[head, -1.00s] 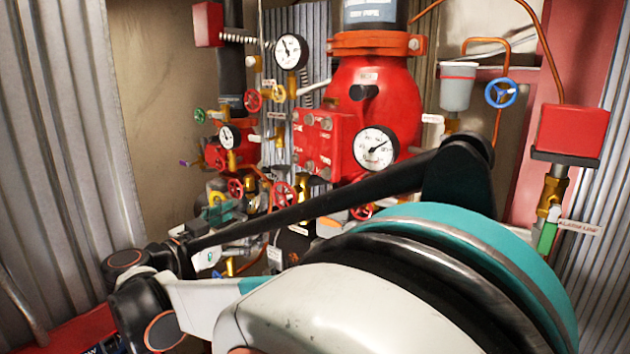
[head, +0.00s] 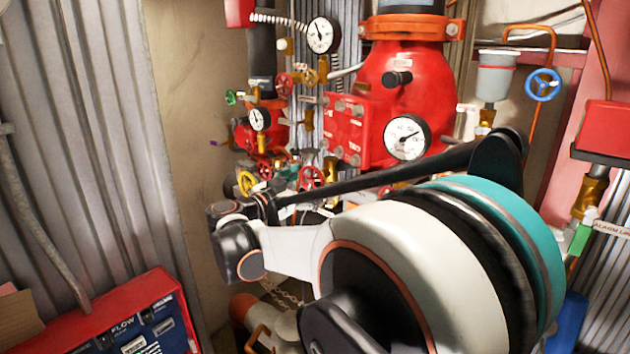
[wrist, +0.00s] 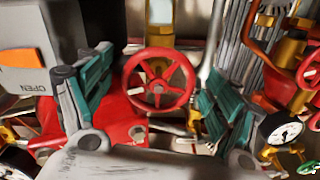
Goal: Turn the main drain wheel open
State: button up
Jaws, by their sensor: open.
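A red spoked handwheel (wrist: 158,80) faces me in the wrist view, with a small pale mark on its rim. My gripper (wrist: 156,77) is open, with one teal-padded finger on each side of the wheel. The fingers look apart from the rim, but the depth gap is hard to judge. No readable label marks this wheel as the main drain. In the head view my arm hides most of the gripper. A red handwheel (head: 311,178) shows there just above my arm; I cannot tell if it is the same one.
The red riser body (head: 400,95) with a pressure gauge (head: 407,137) stands behind my arm. A grey box marked OPEN (wrist: 40,65) is close to the left finger. A red panel (head: 130,315) stands lower left.

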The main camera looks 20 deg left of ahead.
jog(key=shift+w+d, duration=0.1)
jog(key=shift+w, duration=0.1)
jog(key=c, duration=1.1)
jog(key=shift+o, duration=0.2)
